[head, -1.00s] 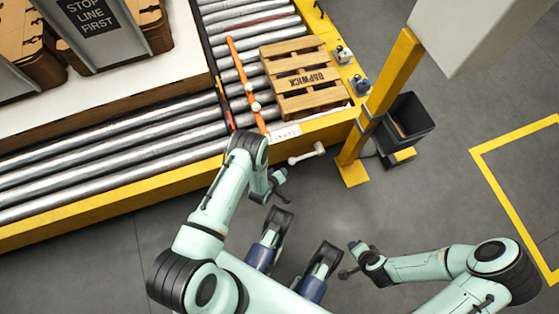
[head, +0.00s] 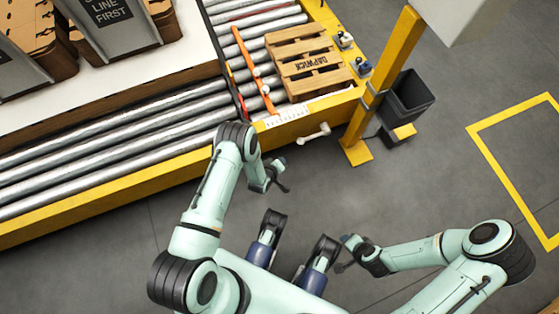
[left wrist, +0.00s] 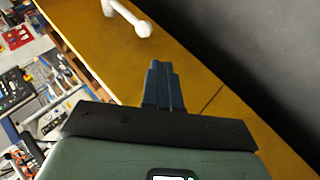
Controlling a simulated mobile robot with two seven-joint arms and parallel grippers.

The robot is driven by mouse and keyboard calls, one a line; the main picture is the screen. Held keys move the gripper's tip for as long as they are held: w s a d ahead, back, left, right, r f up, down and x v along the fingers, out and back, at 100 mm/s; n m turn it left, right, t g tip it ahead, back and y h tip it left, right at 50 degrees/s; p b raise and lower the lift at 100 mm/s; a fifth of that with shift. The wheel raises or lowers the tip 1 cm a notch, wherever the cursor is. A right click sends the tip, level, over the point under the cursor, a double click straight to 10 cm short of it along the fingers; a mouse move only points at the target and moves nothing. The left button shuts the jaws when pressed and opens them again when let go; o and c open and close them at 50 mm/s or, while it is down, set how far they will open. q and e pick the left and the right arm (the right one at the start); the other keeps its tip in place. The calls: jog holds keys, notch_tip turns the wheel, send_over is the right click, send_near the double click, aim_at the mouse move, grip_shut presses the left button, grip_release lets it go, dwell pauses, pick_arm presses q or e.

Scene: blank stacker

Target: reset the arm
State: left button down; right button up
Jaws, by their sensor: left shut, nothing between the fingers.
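My left gripper (head: 281,174) is small in the head view, in front of the yellow conveyor frame (head: 190,178), over the grey floor. In the left wrist view its fingers (left wrist: 163,85) are together with nothing between them. They show against the yellow frame (left wrist: 205,75). My right gripper (head: 343,258) is at the lower middle of the head view, over the floor and apart from anything else. Its fingers are too small and dark there to tell open from shut.
A wooden pallet (head: 308,64) lies on the conveyor rollers (head: 110,145). A white handle (head: 313,134) sticks out from the frame. A yellow post (head: 385,85) stands beside a dark bin (head: 408,97). The floor at right is clear, with a yellow marked outline (head: 500,165).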

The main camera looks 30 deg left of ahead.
dwell(0.6)
